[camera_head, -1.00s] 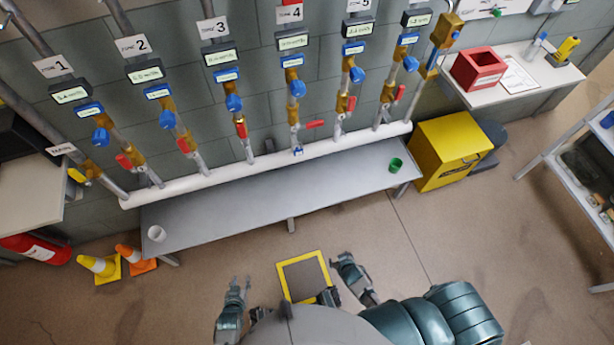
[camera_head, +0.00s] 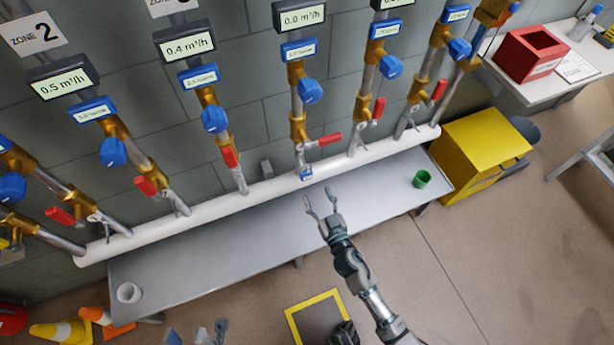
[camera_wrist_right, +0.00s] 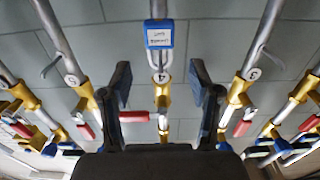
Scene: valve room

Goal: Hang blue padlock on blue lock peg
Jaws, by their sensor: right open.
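The blue padlock (camera_head: 306,173) hangs by its shackle at the white pipe, below the red-handled valve of the zone 4 line. In the right wrist view the padlock (camera_wrist_right: 159,34) has a white label and lies ahead, between the two fingers in the picture. My right gripper (camera_head: 320,203) is open and empty, over the grey bench just in front of the padlock and apart from it. My left gripper (camera_head: 197,336) is at the bottom edge, partly cut off, with its fingers apart and nothing seen in them. I cannot make out a blue lock peg in these views.
The grey bench (camera_head: 225,240) runs under the pipes, with a white cup (camera_head: 129,292) and a green cup (camera_head: 422,179) on it. Red valve handles (camera_head: 330,139) stick out close by. A yellow box (camera_head: 482,150) stands right of the bench. The bench's middle is clear.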

